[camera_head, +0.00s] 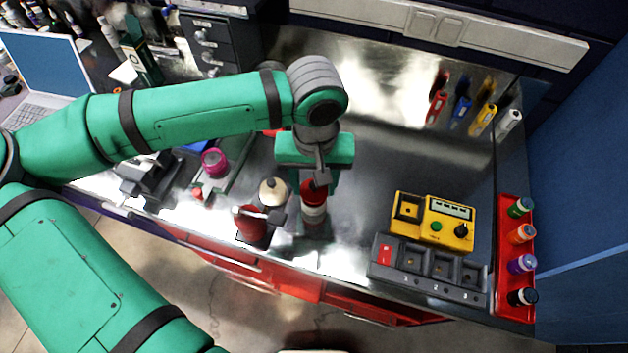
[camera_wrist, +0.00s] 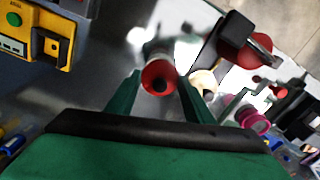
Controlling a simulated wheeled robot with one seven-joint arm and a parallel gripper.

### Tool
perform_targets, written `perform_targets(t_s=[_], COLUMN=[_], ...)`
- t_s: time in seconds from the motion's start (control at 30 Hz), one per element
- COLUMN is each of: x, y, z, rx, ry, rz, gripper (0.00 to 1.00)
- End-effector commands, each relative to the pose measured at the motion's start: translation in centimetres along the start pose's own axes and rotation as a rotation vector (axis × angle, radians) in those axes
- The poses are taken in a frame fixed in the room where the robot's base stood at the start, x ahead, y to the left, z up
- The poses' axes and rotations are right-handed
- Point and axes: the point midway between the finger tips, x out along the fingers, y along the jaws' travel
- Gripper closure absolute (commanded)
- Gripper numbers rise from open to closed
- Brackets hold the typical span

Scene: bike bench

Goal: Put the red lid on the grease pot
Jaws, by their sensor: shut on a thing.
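My gripper (camera_head: 316,176) points down over the bench front and is shut on the red lid (camera_head: 313,190). In the wrist view the lid (camera_wrist: 158,76) sits between the two green fingers, round with a dark centre. The fingers partly hide the lid.
A cream round-topped item (camera_head: 273,190) and a red item with a grey lever (camera_head: 250,224) stand close on the left. A magenta cup (camera_head: 214,162) is farther left. A yellow meter (camera_head: 434,220) and a grey compartment block (camera_head: 428,268) are right. Bench behind the meter is clear.

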Motion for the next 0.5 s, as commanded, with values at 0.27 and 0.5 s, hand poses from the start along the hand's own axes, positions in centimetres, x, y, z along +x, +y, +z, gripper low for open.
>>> perform_targets(t_s=[0.27,0.5], x=[0.5,0.93], y=[0.02,0.01], z=[0.02,0.0], rx=[0.0,0.0], ry=[-0.001,0.0], rz=[0.0,0.0], gripper=[0.74,0.74])
